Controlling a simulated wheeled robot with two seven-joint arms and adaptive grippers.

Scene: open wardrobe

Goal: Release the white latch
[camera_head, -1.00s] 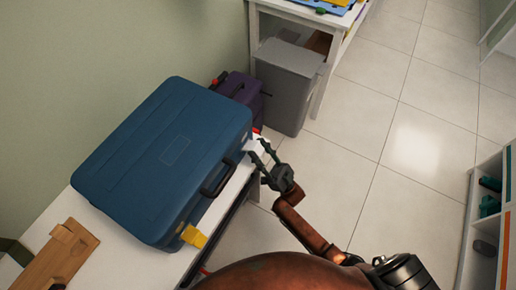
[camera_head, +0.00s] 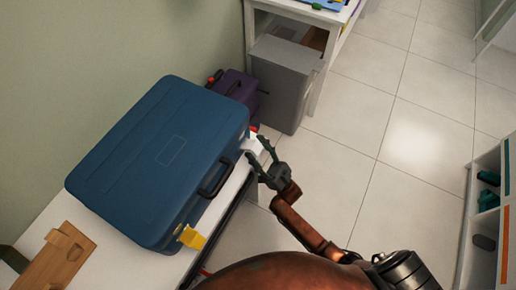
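A blue suitcase (camera_head: 160,165) lies closed on a white table, with a dark handle (camera_head: 216,179) on its right-hand side. A yellow latch (camera_head: 191,237) sticks out near the suitcase's front corner. A white piece, which looks like the white latch (camera_head: 250,144), shows at the suitcase's far right corner. My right gripper (camera_head: 257,157) is open with its fingers spread, just right of that corner. The fingers look empty; whether one touches the white piece I cannot tell. My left gripper is not in view.
A wooden piece (camera_head: 62,257) lies on the white table (camera_head: 38,222) at the lower left. A purple case (camera_head: 236,88) and a grey bin (camera_head: 283,82) stand behind the suitcase. A shelf unit (camera_head: 486,215) stands at the right. The tiled floor between is clear.

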